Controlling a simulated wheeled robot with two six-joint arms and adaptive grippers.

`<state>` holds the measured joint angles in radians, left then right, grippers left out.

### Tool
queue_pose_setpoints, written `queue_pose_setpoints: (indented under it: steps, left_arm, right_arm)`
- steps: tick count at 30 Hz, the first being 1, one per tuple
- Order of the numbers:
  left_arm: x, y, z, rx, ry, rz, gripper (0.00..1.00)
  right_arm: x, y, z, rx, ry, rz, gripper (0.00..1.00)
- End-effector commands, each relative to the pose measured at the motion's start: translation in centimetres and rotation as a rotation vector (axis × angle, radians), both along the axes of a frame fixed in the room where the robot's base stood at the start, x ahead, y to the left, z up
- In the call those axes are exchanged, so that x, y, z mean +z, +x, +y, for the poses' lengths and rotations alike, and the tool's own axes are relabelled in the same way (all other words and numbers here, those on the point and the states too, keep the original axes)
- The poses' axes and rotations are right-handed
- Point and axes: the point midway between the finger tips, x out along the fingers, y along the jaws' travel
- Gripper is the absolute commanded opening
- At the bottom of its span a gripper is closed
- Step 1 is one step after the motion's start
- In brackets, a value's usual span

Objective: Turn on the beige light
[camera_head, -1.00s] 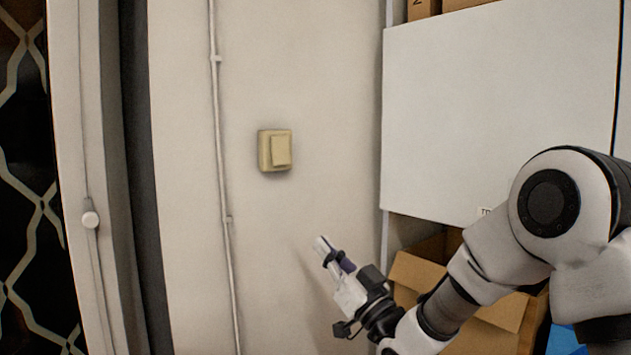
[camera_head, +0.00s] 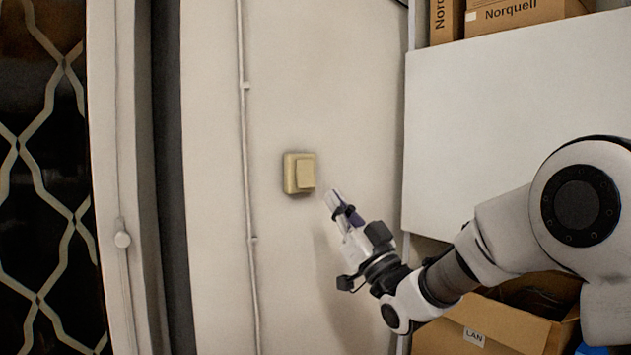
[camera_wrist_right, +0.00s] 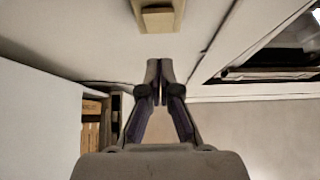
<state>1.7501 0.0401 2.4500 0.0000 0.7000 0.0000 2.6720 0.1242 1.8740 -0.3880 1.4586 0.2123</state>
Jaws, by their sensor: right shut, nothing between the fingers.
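The beige light switch (camera_head: 304,173) is a square plate with a raised rocker, fixed to the pale wall left of my right gripper. My right gripper (camera_head: 333,198) is shut and empty, its fingertips just right of and slightly below the switch in the head view. They look apart from it. In the right wrist view the switch (camera_wrist_right: 158,16) is at the top edge, partly cut off, beyond the shut fingertips (camera_wrist_right: 160,66). My left gripper is not in view.
A thin conduit (camera_head: 247,180) runs down the wall left of the switch. A white panel (camera_head: 500,120) stands right, with boxes (camera_head: 525,12) above and an open LAN carton (camera_head: 490,325) below. The wall around the switch is clear.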

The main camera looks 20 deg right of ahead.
Motion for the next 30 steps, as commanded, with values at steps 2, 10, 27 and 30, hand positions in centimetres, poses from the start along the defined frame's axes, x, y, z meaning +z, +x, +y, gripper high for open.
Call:
queue_pose_setpoints:
  steps: [2, 10, 27, 30]
  left_arm:
    - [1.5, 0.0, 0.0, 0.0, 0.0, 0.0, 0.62]
    - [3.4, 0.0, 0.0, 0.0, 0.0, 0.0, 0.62]
    - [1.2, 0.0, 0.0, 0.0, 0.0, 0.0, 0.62]
    - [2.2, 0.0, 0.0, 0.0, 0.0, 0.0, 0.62]
  right_arm:
    - [1.6, 1.3, 0.6, 0.002, -0.003, 0.0, 0.0]
    - [1.6, 5.3, 1.9, 0.001, 0.0, 0.001, 0.0]
    - [0.1, 6.6, 2.5, 0.001, -0.001, -0.004, 0.0]
    - [0.9, 6.5, 2.4, 0.0, 0.001, -0.002, 0.0]
